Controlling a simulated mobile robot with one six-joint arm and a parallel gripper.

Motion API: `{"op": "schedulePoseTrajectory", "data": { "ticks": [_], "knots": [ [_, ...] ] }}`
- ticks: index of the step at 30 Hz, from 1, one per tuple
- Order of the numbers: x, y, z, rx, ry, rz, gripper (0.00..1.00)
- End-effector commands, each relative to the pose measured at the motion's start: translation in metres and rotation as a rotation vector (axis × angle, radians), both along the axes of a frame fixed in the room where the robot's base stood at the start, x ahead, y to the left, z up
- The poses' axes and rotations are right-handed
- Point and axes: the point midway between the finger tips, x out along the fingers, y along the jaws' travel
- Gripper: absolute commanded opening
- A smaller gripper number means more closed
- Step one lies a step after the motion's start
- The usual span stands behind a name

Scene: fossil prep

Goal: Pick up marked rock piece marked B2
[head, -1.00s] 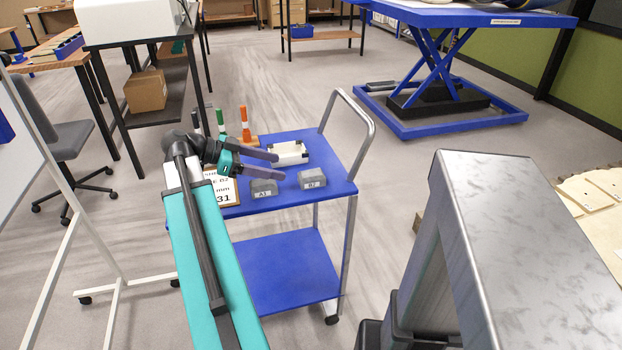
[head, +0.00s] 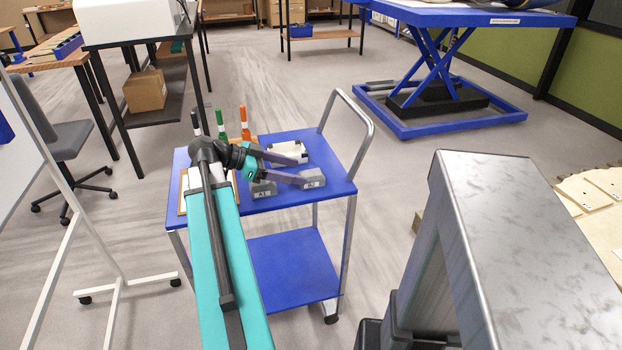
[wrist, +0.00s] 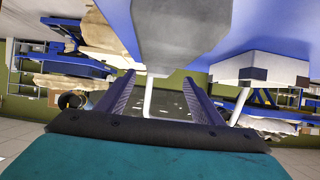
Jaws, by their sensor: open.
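The grey rock piece marked B2 (head: 312,179) sits on the blue top of the cart (head: 338,190), near its right front. Its label faces the front. A second grey rock piece, marked A1 (head: 263,190), sits to its left. My gripper (head: 301,170) is open, its two fingers pointing right. The near finger ends at or over the B2 piece; I cannot tell whether it touches. In the wrist view, a grey block (wrist: 178,35) stands ahead, between the lines of the two fingers (wrist: 160,85). Its label is not readable there.
A white box (head: 288,152) with dark corners lies behind the rocks; it also seems to show in the wrist view (wrist: 265,68). Green and orange markers (head: 244,125) stand at the cart's back left. The cart's handle (head: 362,110) rises on the right.

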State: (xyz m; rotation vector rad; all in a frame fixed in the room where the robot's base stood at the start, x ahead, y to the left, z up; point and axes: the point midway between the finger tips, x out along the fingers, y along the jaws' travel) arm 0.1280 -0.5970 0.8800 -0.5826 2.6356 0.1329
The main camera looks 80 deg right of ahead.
Motion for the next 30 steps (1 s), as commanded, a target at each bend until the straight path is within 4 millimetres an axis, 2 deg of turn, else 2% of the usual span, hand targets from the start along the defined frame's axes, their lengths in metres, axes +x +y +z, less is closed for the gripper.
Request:
{"op": "schedulePoseTrajectory", "data": {
  "ticks": [12, 30],
  "knots": [
    [-0.036, -0.015, -0.018, 0.001, -0.001, -0.001, 0.61],
    [-0.037, -0.016, -0.020, 0.000, 0.000, 0.001, 0.61]
  ]
}}
